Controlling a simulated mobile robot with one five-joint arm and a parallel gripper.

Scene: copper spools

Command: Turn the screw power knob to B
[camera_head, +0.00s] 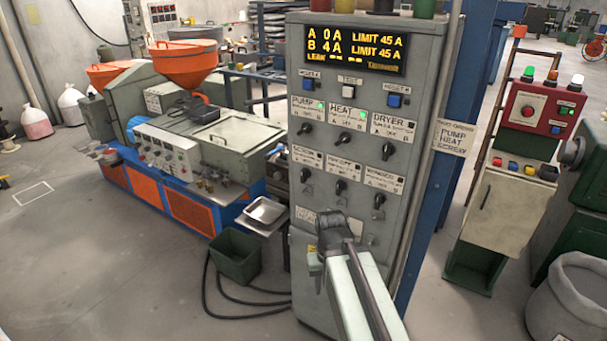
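The grey control panel (420,120) stands in the middle of the head view. Its lower-left label appears to read SCREW, with a small black knob (305,176) below it. The knob's exact setting is too small to read. The display (355,48) shows A 0A and B 4A, each with LIMIT 45A. My gripper (318,258) is low in front of the panel, below the lower knob row and apart from the screw knob in the picture. Its fingers are too unclear to tell whether they are open or shut.
Several similar knobs sit close by, including those under PUMP (305,128), HEAT (343,139) and DRYER (388,151). A green bin (236,256) and dark cables (240,308) lie at the floor left of the panel.

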